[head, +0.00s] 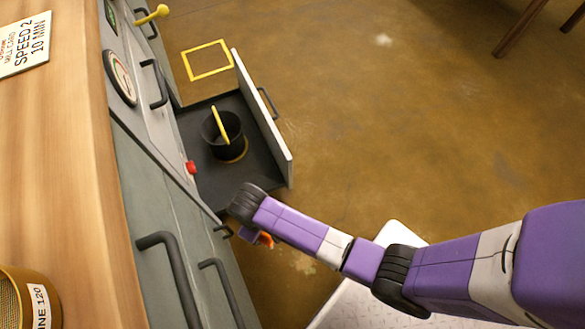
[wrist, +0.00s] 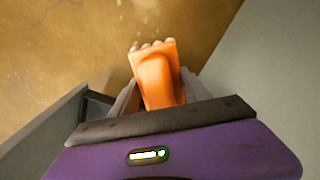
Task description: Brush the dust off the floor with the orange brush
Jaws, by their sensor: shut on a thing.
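The orange brush (wrist: 156,75) is between the fingers of my gripper (wrist: 158,88) in the wrist view, with its pale bristles pointing away from me towards the floor. My gripper is shut on it. In the head view only a small part of the orange brush (head: 267,239) shows, below the dark wrist joint of my arm, which hides most of the gripper. Pale dust specks (wrist: 145,10) show ahead of the bristles. I cannot tell whether the bristles touch the floor.
An open drawer (head: 192,125) holding a black pot (head: 222,132) juts out beside my wrist. The grey cabinet (head: 170,205) with dark handles runs along the left. A yellow square outline (head: 207,60) lies on the floor beyond the drawer.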

